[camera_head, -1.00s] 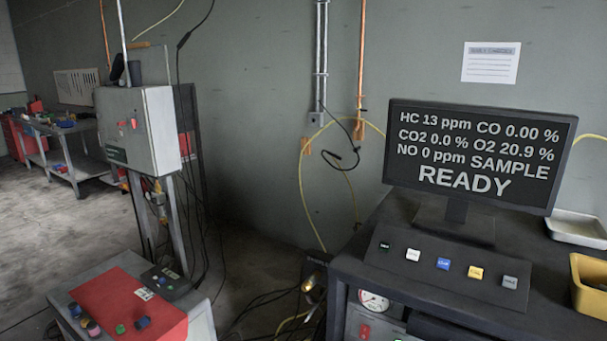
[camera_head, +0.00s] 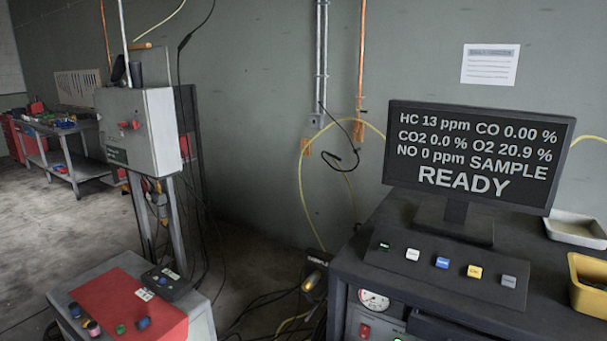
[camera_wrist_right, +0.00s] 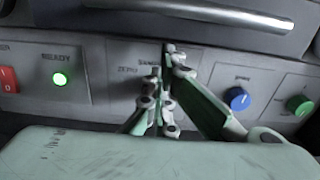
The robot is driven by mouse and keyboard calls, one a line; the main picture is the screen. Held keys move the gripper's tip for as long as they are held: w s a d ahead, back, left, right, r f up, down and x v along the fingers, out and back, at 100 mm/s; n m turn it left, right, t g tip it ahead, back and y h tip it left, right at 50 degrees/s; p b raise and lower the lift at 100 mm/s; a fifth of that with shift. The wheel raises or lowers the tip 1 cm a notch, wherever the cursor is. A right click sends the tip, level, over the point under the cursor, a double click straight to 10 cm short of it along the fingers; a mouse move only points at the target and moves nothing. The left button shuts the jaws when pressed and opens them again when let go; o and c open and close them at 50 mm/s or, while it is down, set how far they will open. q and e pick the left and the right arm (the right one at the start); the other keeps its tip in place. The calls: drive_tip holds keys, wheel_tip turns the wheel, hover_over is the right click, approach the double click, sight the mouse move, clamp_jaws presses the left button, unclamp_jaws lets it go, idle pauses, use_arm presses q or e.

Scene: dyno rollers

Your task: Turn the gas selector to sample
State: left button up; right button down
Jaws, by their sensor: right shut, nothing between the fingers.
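In the right wrist view, the grey analyzer panel (camera_wrist_right: 112,55) carries the gas selector's labels, ZERO (camera_wrist_right: 127,70) and a partly covered one that begins SAM (camera_wrist_right: 149,63). My right gripper (camera_wrist_right: 170,58) is shut with nothing between its fingers, its tips in front of the panel just right of that second label. The fingers cover the selector's place, so I cannot tell the knob's angle or whether they touch it. In the head view, the monitor (camera_head: 480,150) reads SAMPLE and READY. My left gripper is in neither current view.
A lit green READY lamp (camera_wrist_right: 60,79) and red switch (camera_wrist_right: 8,80) are left of the fingers. A blue knob (camera_wrist_right: 237,98) and green knob (camera_wrist_right: 299,105) are to the right. Several push buttons line the bench (camera_head: 385,275) below the monitor.

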drive_tip(key=shift+w+b, duration=0.1)
drive_tip(key=shift+b, duration=0.25)
drive_tip(key=shift+w+a+f, duration=0.1)
drive_tip(key=shift+w+a, duration=0.3)
drive_tip(key=shift+a, duration=0.4)
idle(0.5)
drive_tip(key=p+v, duration=0.1)
drive_tip(key=v, duration=0.4)
drive_tip(key=shift+s+a+p, duration=0.15)
drive_tip(key=shift+p, duration=0.2)
idle(0.5)
